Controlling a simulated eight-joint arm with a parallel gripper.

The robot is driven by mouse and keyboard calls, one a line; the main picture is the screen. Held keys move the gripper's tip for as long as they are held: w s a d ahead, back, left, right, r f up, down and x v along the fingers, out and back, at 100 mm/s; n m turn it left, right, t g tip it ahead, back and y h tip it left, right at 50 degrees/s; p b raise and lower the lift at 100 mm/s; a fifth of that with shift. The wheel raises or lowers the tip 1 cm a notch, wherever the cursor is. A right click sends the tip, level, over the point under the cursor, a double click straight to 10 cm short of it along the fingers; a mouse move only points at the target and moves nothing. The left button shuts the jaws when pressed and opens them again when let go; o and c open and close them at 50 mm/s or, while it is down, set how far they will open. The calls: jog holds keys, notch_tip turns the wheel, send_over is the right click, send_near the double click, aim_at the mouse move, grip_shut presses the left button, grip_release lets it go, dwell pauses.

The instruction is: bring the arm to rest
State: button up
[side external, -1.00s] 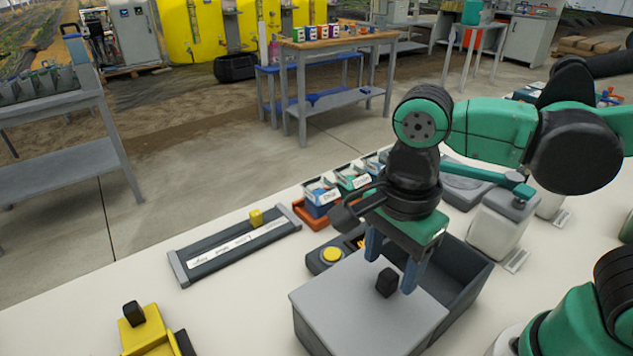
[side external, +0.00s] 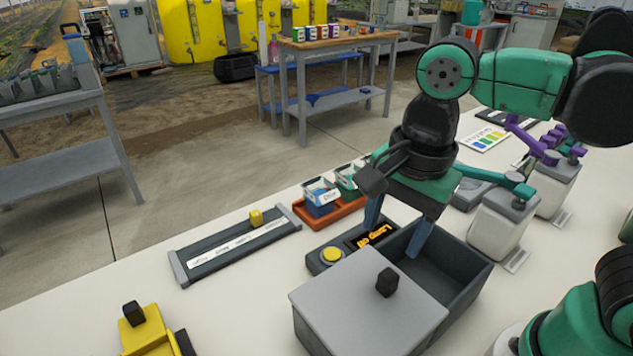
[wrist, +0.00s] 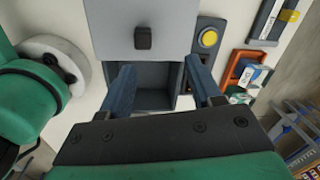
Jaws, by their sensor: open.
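My gripper (side external: 396,232) is open and empty, its two blue fingers spread above the grey box (side external: 455,274). In the wrist view the open fingers (wrist: 160,92) have the box's dark interior between and beyond them. The box's grey lid (side external: 345,306) with its black knob (side external: 387,282) covers the near part of the box, and the far part is uncovered. The fingers are apart from the knob. The uncovered part that I can see looks empty.
A control panel with a yellow button (side external: 332,256) and a lit display (side external: 370,237) stands beside the box. A slider rail (side external: 235,245), an orange tray (side external: 335,213) with small cartons, and white jugs (side external: 497,228) stand nearby.

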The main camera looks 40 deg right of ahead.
jog(key=w+d+n+t, duration=0.1)
jog(key=d+n, duration=0.1)
jog(key=n, duration=0.2)
jog(key=w+d+f+n+t, duration=0.1)
jog(key=w+d+n+t, duration=0.1)
jog(key=n, duration=0.3)
jog(key=w+d+f+n+t, duration=0.1)
jog(key=w+d+n+t, duration=0.1)
jog(key=d+n, duration=0.1)
jog(key=shift+d+n, duration=0.2)
jog(key=shift+n, duration=0.5)
jog(key=shift+w+d+n+t, duration=0.15)
jog(key=shift+d+n+t, duration=0.35)
jog(key=shift+n, duration=0.4)
